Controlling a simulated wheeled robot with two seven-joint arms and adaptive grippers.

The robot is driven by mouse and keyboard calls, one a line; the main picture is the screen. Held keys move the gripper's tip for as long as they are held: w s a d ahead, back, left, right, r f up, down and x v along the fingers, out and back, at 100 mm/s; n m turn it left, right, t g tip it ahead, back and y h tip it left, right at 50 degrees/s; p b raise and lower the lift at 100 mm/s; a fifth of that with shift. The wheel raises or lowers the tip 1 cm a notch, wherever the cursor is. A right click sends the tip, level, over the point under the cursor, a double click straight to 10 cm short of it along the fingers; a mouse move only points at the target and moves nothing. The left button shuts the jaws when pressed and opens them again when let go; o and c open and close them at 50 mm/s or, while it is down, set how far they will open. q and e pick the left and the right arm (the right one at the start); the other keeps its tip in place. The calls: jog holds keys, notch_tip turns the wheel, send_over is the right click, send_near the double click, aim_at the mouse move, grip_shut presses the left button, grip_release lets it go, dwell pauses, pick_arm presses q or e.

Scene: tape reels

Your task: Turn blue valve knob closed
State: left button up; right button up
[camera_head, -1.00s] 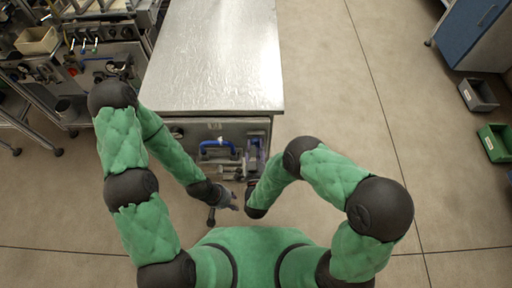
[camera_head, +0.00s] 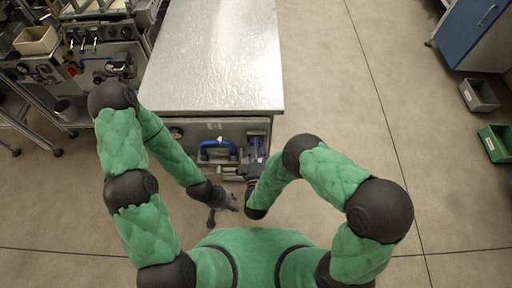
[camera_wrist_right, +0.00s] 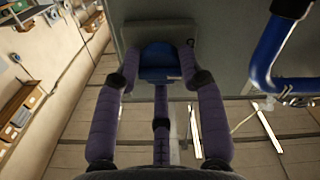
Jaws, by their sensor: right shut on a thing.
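The blue valve knob (camera_wrist_right: 160,62) is between the fingertips of my right gripper (camera_wrist_right: 163,80) in the right wrist view. The purple fingers reach along both sides of it, and the gripper is shut on it. The fingers partly cover the knob. In the head view my right gripper (camera_head: 254,160) is at the front face of the metal-topped cabinet, near its right corner. My left gripper (camera_head: 228,202) hangs lower, in front of the cabinet and apart from it. Its fingers are too small to tell whether they are open.
A curved blue handle (camera_head: 216,150) is left of the right gripper on the cabinet front; it also shows close in the right wrist view (camera_wrist_right: 268,60). The cabinet's metal top (camera_head: 215,60) is bare. Equipment stands at the left. The floor at the right is mostly clear.

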jog(key=shift+w+r+n, duration=0.1)
jog(key=shift+r+n, duration=0.05)
jog(key=shift+n, duration=0.35)
jog(key=o, duration=1.1)
jog(key=shift+a, duration=0.1)
jog(key=shift+o, duration=0.2)
jog(key=shift+r, duration=4.9)
